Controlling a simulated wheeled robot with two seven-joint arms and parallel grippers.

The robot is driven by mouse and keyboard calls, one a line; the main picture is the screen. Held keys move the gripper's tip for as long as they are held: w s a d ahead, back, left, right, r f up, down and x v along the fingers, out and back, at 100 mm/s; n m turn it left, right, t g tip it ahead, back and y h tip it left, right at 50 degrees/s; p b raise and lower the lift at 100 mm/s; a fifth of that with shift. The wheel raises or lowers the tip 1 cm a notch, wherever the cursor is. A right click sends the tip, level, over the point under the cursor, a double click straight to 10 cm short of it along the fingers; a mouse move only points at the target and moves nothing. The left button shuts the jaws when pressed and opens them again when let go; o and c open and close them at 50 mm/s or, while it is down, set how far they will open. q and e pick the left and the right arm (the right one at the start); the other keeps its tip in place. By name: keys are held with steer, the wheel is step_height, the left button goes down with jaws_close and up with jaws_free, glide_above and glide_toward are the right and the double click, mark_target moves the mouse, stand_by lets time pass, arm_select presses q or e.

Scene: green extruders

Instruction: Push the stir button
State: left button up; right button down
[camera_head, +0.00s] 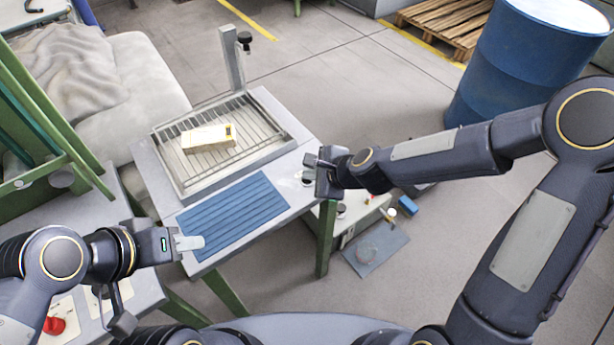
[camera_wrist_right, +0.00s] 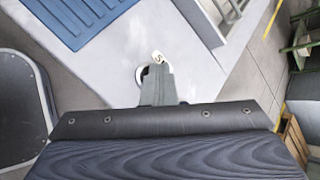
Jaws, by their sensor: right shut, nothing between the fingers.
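The stir button looks to be the small round white-rimmed piece (camera_head: 307,179) at the right edge of the grey table (camera_head: 300,205). In the right wrist view, part of a round rim (camera_wrist_right: 139,75) and a small white piece with a dark mark (camera_wrist_right: 158,57) show at the fingertips; the fingers hide the rest. My right gripper (camera_head: 312,172) is shut and empty, right above or at this spot. Its closed fingers also show in the right wrist view (camera_wrist_right: 157,82); I cannot tell whether they touch the button. My left gripper (camera_head: 192,243) is beside the blue ribbed mat (camera_head: 235,215); its opening is unclear.
A wire rack tray (camera_head: 270,145) holding a yellowish box (camera_head: 208,138) is at the table's back, with a post (camera_head: 232,65) behind. A red knob (camera_head: 54,325) is at lower left. A blue barrel (camera_head: 520,60) stands on the floor at right.

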mark_target(312, 182)
steer(key=shift+r, duration=0.35)
steer(key=shift+p, duration=0.3)
step_height(312, 182, up, 6)
steer(key=p, duration=0.5)
steer(key=shift+r, duration=0.1)
steer(key=shift+d, duration=0.1)
steer(key=s+d+r+n+h, duration=0.1)
steer(key=s+d+r+n, duration=1)
steer(key=s+d, duration=0.25)
steer(key=s+d+n+h, duration=0.2)
steer(key=s+d+n, duration=0.2)
steer(key=s, duration=0.5)
steer(key=shift+s+d+f+n+g, duration=0.3)
steer(key=shift+s+d+f+n, duration=0.1)
steer(key=shift+d, duration=0.6)
